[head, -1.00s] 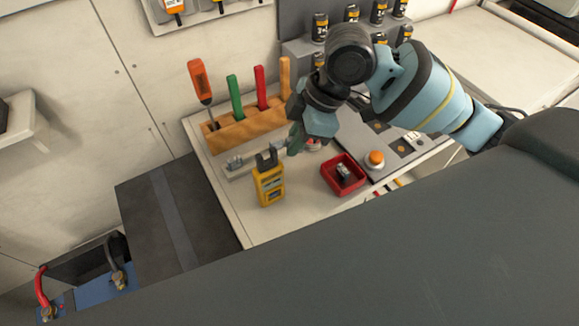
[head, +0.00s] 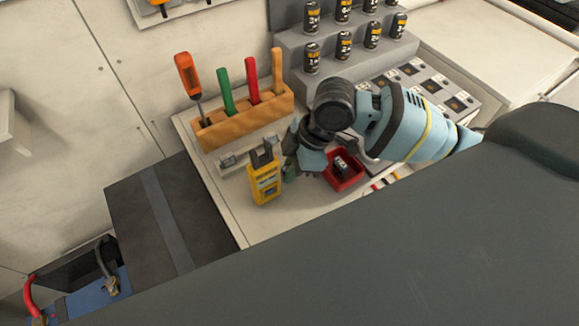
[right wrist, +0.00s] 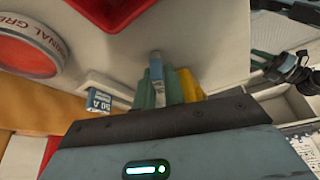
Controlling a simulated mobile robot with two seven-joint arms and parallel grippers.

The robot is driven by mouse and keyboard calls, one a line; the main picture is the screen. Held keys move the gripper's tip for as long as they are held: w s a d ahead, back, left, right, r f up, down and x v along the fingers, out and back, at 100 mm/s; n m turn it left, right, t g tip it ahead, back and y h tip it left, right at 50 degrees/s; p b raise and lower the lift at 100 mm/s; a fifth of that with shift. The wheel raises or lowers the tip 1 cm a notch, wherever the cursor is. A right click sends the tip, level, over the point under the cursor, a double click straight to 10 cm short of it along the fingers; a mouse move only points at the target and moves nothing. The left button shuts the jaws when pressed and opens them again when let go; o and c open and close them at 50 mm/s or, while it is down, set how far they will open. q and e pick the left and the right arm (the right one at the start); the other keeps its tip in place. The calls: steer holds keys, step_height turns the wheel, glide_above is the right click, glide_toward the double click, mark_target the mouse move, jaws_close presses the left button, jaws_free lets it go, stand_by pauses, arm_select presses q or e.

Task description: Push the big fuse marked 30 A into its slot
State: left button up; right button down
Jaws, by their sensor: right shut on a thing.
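My right gripper (head: 289,173) is low over the worktop, between the yellow clamp meter (head: 265,183) and the red tray (head: 358,183). In the right wrist view its teal fingers (right wrist: 156,88) are shut on a small pale, bluish block (right wrist: 156,62), whose marking I cannot read. A blue fuse (right wrist: 97,101) with a white label sits to the left in that view; its label reads 30 A or 50 A, I cannot tell which. The grey fuse holder (head: 228,163) lies behind the meter, partly hidden. My left gripper is in neither view.
A wooden rack (head: 245,123) with a screwdriver and coloured handles stands behind. A dark small part (head: 342,166) lies in the red tray. A terminal grease tin (right wrist: 28,48) shows in the right wrist view. Stepped shelves (head: 340,62) with cans are behind my arm.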

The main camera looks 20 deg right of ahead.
steer(key=shift+f, duration=0.3)
steer(key=c, duration=1.5)
jaws_free()
steer(key=shift+r, duration=0.2)
